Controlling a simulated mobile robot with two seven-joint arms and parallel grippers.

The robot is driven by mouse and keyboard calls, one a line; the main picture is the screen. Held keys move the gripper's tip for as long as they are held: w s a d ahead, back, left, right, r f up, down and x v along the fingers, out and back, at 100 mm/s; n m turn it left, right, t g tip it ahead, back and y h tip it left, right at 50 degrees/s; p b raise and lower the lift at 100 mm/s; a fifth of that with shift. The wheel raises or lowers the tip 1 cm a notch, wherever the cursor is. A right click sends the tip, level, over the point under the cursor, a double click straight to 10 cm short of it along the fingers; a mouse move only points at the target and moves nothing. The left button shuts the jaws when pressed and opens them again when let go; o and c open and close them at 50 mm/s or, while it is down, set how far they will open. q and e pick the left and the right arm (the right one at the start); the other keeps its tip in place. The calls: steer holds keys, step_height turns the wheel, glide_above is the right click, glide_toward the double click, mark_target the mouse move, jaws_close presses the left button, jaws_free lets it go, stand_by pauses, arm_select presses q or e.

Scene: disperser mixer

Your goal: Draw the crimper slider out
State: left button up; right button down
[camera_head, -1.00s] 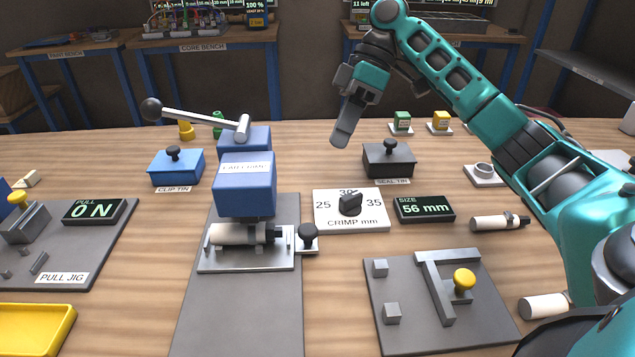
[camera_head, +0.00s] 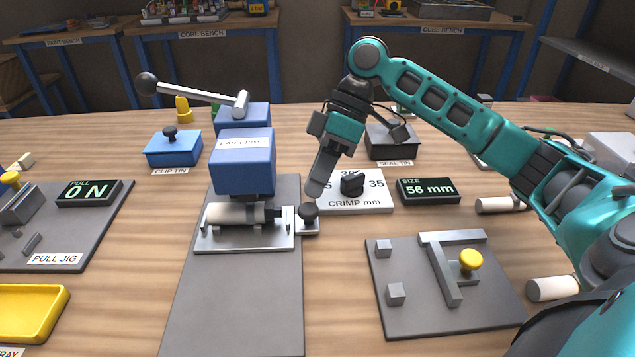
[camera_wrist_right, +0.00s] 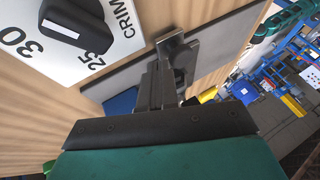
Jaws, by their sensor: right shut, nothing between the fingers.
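The crimper's silver slider (camera_head: 245,245) lies on the grey base under the blue crimper head (camera_head: 244,165). A white cylinder (camera_head: 228,213) with a dark end lies on the slider. The slider's black knob (camera_head: 308,211) stands at its right end. My right gripper (camera_head: 316,188) is shut and empty, pointing down just above the knob. In the head view its tip overlaps the knob's upper edge, and I cannot tell whether they touch. In the right wrist view the shut fingers (camera_wrist_right: 158,88) partly hide grey metal parts beyond them. My left gripper is not in view.
The crimp dial (camera_head: 352,184) and size display (camera_head: 428,190) stand just right of the gripper. A grey jig (camera_head: 400,310) with a yellow knob lies at front right. The clip tin (camera_head: 173,150) is at the left. Bare table shows between crimper base and jig.

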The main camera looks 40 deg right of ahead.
steer(key=shift+s+a, duration=0.2)
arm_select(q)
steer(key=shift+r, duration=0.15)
arm_select(e)
steer(key=shift+s, duration=0.1)
